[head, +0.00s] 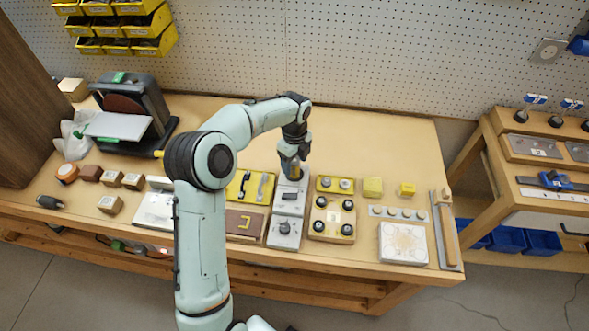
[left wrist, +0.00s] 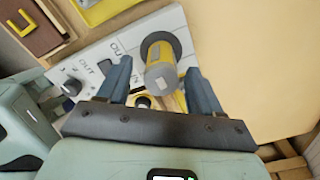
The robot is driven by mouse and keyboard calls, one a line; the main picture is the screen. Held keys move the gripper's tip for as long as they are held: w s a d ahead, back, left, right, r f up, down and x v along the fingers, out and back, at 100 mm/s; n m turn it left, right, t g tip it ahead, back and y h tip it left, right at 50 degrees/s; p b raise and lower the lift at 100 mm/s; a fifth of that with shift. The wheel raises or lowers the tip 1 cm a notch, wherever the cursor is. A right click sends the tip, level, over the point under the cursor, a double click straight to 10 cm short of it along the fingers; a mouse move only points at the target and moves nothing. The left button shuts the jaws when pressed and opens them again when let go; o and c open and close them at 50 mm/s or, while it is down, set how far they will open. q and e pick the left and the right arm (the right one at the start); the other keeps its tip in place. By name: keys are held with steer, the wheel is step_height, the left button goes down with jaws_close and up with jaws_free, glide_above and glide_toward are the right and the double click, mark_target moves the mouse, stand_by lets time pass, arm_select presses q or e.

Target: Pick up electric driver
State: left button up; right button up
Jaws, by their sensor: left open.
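A grey and yellow cylinder with a flanged top, which looks like the electric driver (left wrist: 160,72), stands upright at the grey panel (left wrist: 95,68) marked IN and OUT in the left wrist view. My left gripper (head: 292,172) is above the back end of that grey panel (head: 286,232) in the head view, pointing down. Its two fingers are apart, one on each side of the cylinder, and I cannot tell whether they touch it. In the head view the gripper hides most of the cylinder. My right gripper is not in view.
Yellow-framed boards with handles (head: 250,186) and knobs (head: 332,209) flank the panel closely. A sander (head: 135,105) and wooden blocks (head: 111,204) are at the left. A long tool (head: 447,230) lies near the right edge. The bench's back right is clear.

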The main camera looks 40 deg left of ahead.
arm_select(q)
steer(key=shift+f, duration=1.5)
steer(key=shift+w, duration=0.1)
jaws_close()
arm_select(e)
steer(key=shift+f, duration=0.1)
arm_select(q)
step_height(320, 180, up, 20)
steer(key=p, duration=0.3)
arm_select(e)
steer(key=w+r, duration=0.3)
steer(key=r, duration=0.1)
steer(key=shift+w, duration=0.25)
